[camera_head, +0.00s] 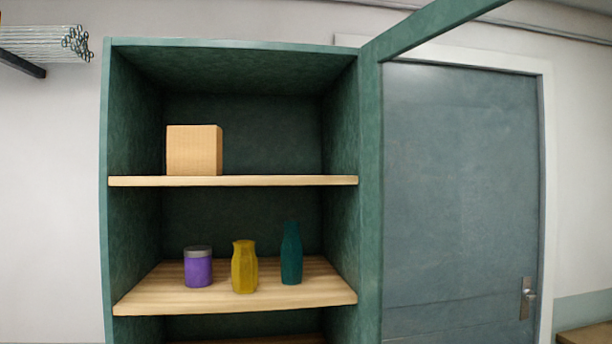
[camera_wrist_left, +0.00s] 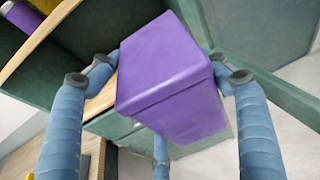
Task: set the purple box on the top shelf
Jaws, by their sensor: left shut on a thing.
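The purple box (camera_wrist_left: 170,70) fills the middle of the left wrist view. My left gripper (camera_wrist_left: 168,75) is shut on it, with blue fingers on both sides and another finger low behind it. The box looks tilted in that view, and the cabinet is behind it. Neither the box nor my grippers show in the head view. The top shelf (camera_head: 285,181) is the upper light wood board in the green cabinet. A tan box (camera_head: 194,150) stands on its left part. The right part of that board is bare.
The lower shelf (camera_head: 160,299) holds a purple jar (camera_head: 198,268) with a grey lid, a yellow vase (camera_head: 244,267) and a teal bottle (camera_head: 291,254). The cabinet's open door frame (camera_head: 370,200) stands at the right. Glass rods (camera_head: 45,42) lie on a rack at upper left.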

